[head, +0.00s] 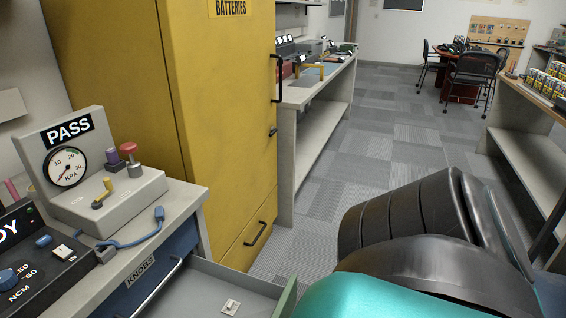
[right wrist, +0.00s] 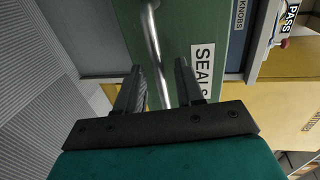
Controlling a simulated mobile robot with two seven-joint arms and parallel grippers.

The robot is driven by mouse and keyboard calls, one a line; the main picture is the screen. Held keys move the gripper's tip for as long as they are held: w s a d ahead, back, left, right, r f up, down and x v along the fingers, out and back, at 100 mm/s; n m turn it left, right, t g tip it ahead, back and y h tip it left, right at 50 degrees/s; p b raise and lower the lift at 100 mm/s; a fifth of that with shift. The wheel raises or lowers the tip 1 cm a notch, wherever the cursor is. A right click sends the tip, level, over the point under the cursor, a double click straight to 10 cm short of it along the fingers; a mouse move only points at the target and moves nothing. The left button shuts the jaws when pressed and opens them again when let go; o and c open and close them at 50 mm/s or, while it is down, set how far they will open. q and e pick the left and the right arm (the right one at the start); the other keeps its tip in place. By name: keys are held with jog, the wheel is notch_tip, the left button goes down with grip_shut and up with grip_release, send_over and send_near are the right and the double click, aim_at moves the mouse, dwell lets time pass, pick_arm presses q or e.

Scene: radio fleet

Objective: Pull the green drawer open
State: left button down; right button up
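The green drawer (head: 287,299) stands pulled out from the cabinet at the bottom of the head view; its grey inside (head: 205,285) shows. In the right wrist view its green front (right wrist: 203,25) carries a SEALS label (right wrist: 203,70) and a metal bar handle (right wrist: 154,45). My right gripper (right wrist: 158,82) is open, with its two dark fingers on either side of the handle and a gap visible between them and the bar. In the head view my right arm is large at the lower right, and its fingers are hidden. My left gripper is not in view.
A blue KNOBS drawer (head: 150,275) is in the cabinet beside the green one. A small white part (head: 230,307) lies in the green drawer. A tall yellow cabinet (head: 215,120) stands behind. The grey carpet floor (head: 360,150) is clear beyond my arm.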

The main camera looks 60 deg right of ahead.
jog(key=v, duration=1.3)
dwell(0.4)
